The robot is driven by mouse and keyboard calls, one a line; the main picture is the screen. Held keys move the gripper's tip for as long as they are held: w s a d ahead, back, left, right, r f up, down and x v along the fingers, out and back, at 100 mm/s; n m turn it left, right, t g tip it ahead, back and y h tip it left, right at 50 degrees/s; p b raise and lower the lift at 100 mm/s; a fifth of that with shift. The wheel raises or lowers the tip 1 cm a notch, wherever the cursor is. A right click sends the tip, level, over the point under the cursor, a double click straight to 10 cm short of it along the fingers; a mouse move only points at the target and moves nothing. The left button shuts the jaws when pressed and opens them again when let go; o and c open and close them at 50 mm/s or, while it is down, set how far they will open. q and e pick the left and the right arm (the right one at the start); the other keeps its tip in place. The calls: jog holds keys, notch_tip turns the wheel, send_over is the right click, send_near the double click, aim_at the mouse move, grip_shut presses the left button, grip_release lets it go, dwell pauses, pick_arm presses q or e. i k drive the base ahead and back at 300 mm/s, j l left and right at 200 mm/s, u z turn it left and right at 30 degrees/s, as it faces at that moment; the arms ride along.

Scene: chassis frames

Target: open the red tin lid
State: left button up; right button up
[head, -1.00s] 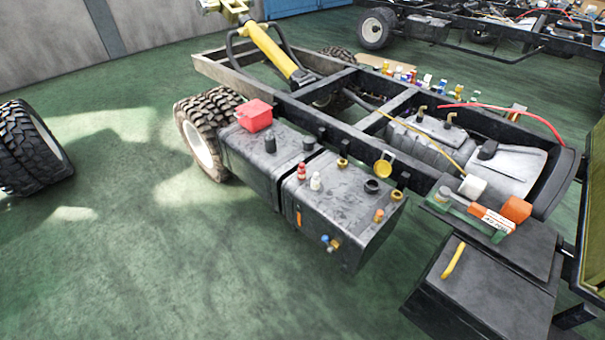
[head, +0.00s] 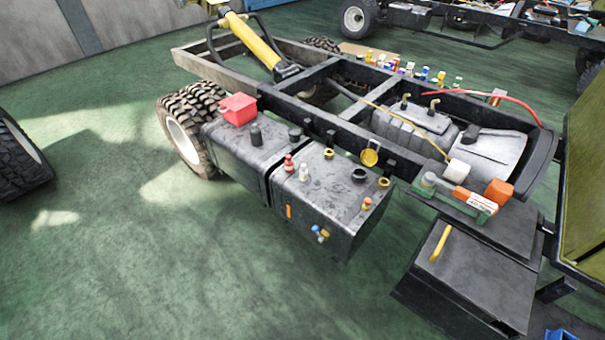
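A red tin (head: 238,109) sits on top of the rear black tank box, near the big tyre. It looks closed, with its lid on top, but it is too small here to make out the lid's edge. Neither of my grippers shows in the head view, and nothing touches the tin.
The tin's tank (head: 236,150) and a front tank (head: 330,195) with small bottles and caps hang beside the chassis frame (head: 335,132). A tyre (head: 190,125) stands left of the tin. A black step box (head: 470,275) is at lower right. Green floor (head: 140,265) at left is clear.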

aim_at(236, 103)
jog(key=i+j, duration=0.25)
jog(key=j, duration=0.25)
jog(key=i+j+z, duration=0.1)
jog(key=j, duration=0.35)
jog(key=i+j, duration=0.3)
jog(key=j, duration=0.2)
jog(key=i+j, duration=0.25)
jog(key=j, duration=0.25)
jog(key=i+j+z, duration=0.1)
jog(key=j, duration=0.4)
jog(key=i+j, duration=0.3)
jog(key=j, duration=0.25)
jog(key=i+j, duration=0.15)
jog(key=j, duration=0.35)
jog(key=i+j+z, duration=0.1)
jog(key=j, duration=0.4)
jog(key=i, duration=0.1)
